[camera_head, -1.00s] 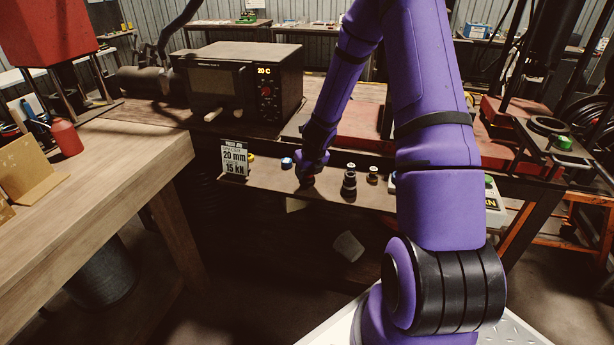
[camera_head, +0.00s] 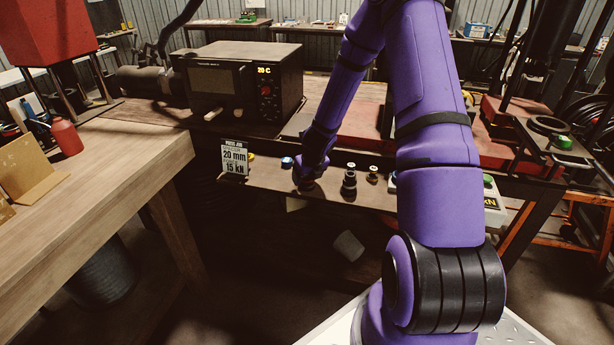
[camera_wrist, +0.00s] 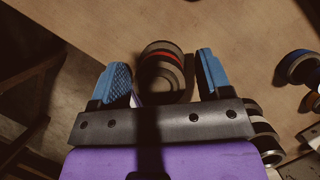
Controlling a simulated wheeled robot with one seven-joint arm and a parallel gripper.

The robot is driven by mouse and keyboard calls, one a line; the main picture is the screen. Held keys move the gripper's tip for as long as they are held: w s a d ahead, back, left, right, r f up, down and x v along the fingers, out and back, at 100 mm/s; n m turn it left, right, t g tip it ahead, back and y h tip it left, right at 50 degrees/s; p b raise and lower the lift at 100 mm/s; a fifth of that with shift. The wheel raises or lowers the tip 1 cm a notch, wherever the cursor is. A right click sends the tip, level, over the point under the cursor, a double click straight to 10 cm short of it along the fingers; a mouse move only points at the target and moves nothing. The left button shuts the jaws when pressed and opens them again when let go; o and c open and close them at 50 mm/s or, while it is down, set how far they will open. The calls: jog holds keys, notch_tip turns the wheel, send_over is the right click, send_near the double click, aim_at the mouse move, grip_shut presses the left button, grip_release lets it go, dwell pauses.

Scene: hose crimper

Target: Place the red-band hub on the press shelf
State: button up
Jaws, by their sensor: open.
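The red-band hub (camera_wrist: 163,66) stands on the wooden press shelf (camera_wrist: 232,22) in the wrist view, a dark stepped cylinder with a red ring. My gripper (camera_wrist: 162,82) is open, with one blue-padded finger on each side of the hub; gaps show between the pads and the hub. In the head view my gripper (camera_head: 305,182) is low over the shelf (camera_head: 268,180), and the hub is hidden behind it.
A dark stepped hub (camera_head: 349,184) and a smaller one (camera_head: 372,174) stand right of my gripper. A blue-topped part (camera_head: 287,162) is to its left, near the job card (camera_head: 234,158). A blue-banded part (camera_wrist: 300,67) lies right in the wrist view.

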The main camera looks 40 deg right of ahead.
jog(key=d+v, duration=0.1)
jog(key=v, duration=1.1)
jog(key=s+a+r+n+t+y, duration=0.1)
jog(key=s+a+r+n, duration=0.3)
jog(key=a+r+n, duration=0.45)
jog(key=s+a+r+n+y, duration=0.1)
jog(key=s+a+r+n, duration=0.4)
jog(key=r+n, duration=0.55)
jog(key=s+a+r+n, duration=0.1)
jog(key=s+r+n, duration=0.2)
jog(key=s+n, duration=0.3)
jog(key=s+a+r+n+h, duration=0.1)
jog(key=s+a+r+n, duration=0.1)
jog(key=s+n, duration=0.4)
jog(key=s+a+r+n, duration=0.1)
jog(key=s+r+n, duration=0.3)
jog(key=s+n, duration=0.2)
jog(key=shift+s, duration=0.2)
